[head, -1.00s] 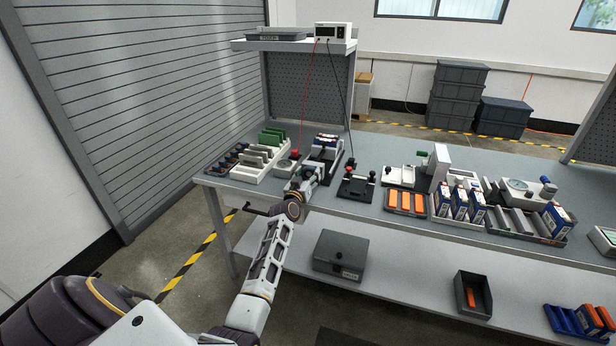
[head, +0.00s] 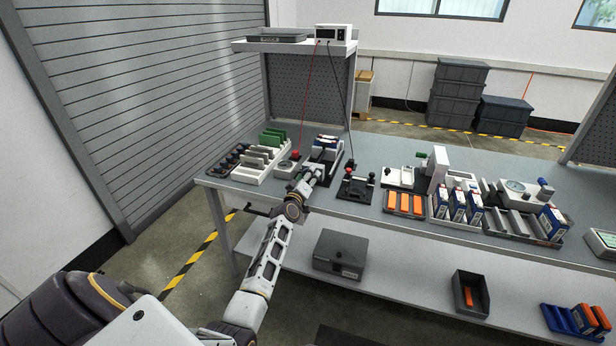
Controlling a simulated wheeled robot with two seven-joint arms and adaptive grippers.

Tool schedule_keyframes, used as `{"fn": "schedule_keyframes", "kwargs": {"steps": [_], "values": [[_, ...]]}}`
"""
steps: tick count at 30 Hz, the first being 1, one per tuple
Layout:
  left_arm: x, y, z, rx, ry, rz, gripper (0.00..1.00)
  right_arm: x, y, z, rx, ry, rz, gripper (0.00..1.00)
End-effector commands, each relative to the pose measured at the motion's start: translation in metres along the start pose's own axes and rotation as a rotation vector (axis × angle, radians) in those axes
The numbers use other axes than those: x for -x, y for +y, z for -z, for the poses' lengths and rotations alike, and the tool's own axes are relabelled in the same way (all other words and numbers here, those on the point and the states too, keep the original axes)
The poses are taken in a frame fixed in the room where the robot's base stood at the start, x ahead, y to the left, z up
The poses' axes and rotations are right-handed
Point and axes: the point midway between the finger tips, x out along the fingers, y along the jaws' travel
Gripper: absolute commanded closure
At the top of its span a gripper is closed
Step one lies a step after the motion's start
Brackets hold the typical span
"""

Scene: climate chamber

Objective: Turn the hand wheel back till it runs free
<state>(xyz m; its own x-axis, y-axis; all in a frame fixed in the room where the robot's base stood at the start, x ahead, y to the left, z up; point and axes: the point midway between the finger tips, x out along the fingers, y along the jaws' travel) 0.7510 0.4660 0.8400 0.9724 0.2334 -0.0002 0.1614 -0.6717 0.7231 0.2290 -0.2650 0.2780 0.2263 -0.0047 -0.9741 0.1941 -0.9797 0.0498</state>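I cannot make out a hand wheel for certain at this size. My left gripper (head: 314,174) is over the front left of the workbench (head: 345,204), its fingers pointing away from me and slightly right. My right gripper is not in view.
A pale slotted tray (head: 262,165) is at left. Red and black cables hang from the shelf (head: 275,46).

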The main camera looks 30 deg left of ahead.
Motion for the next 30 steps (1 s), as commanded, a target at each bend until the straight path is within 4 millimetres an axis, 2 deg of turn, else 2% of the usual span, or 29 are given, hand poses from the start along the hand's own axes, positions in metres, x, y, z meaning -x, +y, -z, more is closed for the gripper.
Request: {"fn": "schedule_keyframes", "kwargs": {"steps": [18,30], "values": [[0.000,-0.003,0.000,0.578,0.001,0.001,0.68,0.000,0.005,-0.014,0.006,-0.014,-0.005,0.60],[0.000,-0.004,-0.001,0.807,0.001,0.001,0.68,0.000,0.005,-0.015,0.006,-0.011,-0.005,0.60]]}}
